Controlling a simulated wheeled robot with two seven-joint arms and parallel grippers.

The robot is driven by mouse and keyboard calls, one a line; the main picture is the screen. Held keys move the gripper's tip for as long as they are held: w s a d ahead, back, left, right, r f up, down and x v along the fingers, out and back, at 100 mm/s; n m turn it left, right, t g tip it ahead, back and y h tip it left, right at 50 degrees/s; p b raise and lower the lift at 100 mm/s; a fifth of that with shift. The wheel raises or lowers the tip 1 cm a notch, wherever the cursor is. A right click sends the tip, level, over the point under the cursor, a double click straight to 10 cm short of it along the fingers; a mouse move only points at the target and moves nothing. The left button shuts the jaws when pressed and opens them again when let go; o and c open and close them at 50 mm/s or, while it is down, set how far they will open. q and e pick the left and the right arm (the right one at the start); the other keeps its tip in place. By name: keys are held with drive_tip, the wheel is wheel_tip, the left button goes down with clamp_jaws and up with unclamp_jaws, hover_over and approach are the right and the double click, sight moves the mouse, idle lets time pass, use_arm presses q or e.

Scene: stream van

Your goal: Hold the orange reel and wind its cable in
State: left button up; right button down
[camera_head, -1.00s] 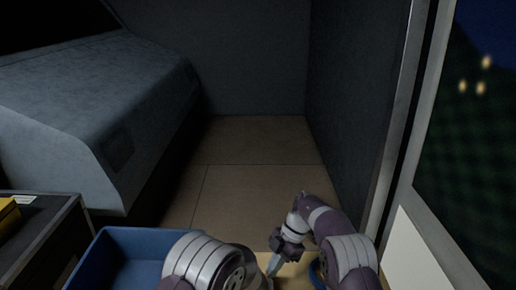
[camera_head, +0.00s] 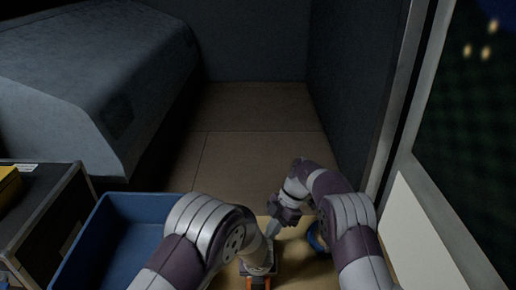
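A small orange part (camera_head: 258,284), perhaps of the orange reel, shows at the bottom edge below my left gripper (camera_head: 258,271). Most of it is cut off or hidden, and no cable can be made out. My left gripper is directly over the orange part, but its fingers cannot be seen clearly. My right gripper (camera_head: 272,230) points down and left, just above and right of the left wrist. Its light fingertips look close together, and I see nothing clearly between them.
A blue round thing (camera_head: 314,238) lies on the tan surface, partly behind my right arm. A blue bin (camera_head: 82,240) stands at left. A dark case (camera_head: 45,212) with a yellow thing (camera_head: 8,184) is at far left. A wall and door frame (camera_head: 395,120) bound the right.

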drive_tip(key=shift+s+d, duration=0.15)
drive_tip(key=shift+s, duration=0.1)
idle(0.5)
drive_tip(key=shift+s+d, duration=0.6)
drive_tip(key=shift+s, duration=0.2)
drive_tip(key=shift+s+d, duration=0.15)
drive_tip(key=shift+s, duration=0.5)
drive_tip(key=shift+s, duration=0.15)
drive_tip(key=shift+d, duration=0.1)
wheel_tip(320, 180, up, 6)
drive_tip(key=shift+d, duration=0.3)
idle(0.4)
